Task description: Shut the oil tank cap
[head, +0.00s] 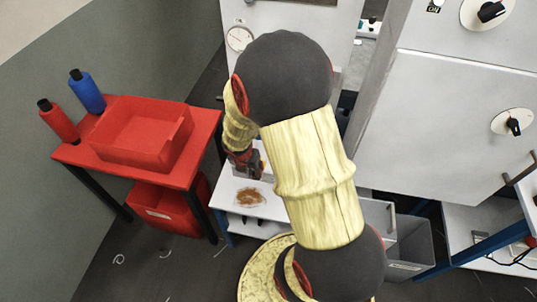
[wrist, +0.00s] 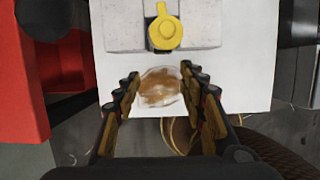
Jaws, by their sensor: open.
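A yellow round cap with a tab (wrist: 167,33) shows at the top middle of the wrist view, between pale grey blocks (wrist: 122,25). A small dark part sits just behind it. I cannot tell whether the cap is fully seated. My gripper (wrist: 160,76) is open and empty, its fingers apart and short of the cap in the picture. In the head view my gripper (head: 246,163) is partly behind my arm, over the white table; the cap is hidden there.
A brown stain (wrist: 160,87) lies on the white tabletop (wrist: 255,75). A red table (head: 190,178) with a red bin (head: 140,140), a red bottle (head: 58,122) and a blue bottle (head: 87,92) stands left. Grey machine cabinets (head: 450,120) stand right.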

